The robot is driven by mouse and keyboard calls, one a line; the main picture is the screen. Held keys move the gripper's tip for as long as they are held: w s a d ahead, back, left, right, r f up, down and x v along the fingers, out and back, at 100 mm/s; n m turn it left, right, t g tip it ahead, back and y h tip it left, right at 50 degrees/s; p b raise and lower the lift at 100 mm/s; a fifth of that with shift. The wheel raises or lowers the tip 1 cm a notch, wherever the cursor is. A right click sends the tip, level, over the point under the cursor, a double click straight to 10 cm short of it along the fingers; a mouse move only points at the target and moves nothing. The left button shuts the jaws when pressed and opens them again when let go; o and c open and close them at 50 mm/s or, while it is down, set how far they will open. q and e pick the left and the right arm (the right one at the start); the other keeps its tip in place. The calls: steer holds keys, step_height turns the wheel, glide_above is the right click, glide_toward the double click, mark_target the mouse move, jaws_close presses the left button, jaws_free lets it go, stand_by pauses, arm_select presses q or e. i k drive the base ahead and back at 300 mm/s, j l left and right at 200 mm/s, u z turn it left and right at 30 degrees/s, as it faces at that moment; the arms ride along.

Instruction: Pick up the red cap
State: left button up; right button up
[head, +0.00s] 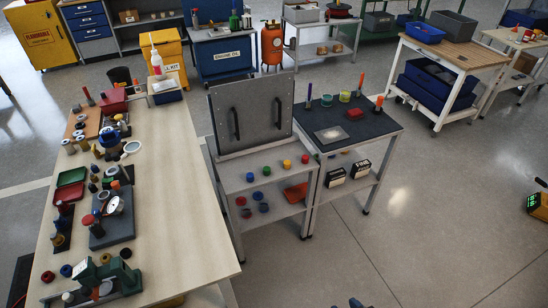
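Two small red caps are on the grey shelf cart (225,178) in the middle of the head view. One red cap (305,159) is at the right end of the upper row, beside a yellow cap (287,164). The other red cap (241,201) is at the left of the row below, near a blue cap (258,195). I cannot tell from the picture which is meant. Neither of my grippers shows clearly. A small dark blue piece at the bottom edge is too cut off to identify.
A grey panel (262,118) with two black handles stands behind the caps. An orange-red tray (295,192) lies on the shelf at right. A dark-topped cart (375,130) adjoins it. A long cluttered workbench (180,220) stands at left. The floor in front right is clear.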

mark_target(305, 158)
steer(key=i+l+u, duration=0.1)
steer(key=l+u, duration=1)
steer(key=l, duration=0.8)
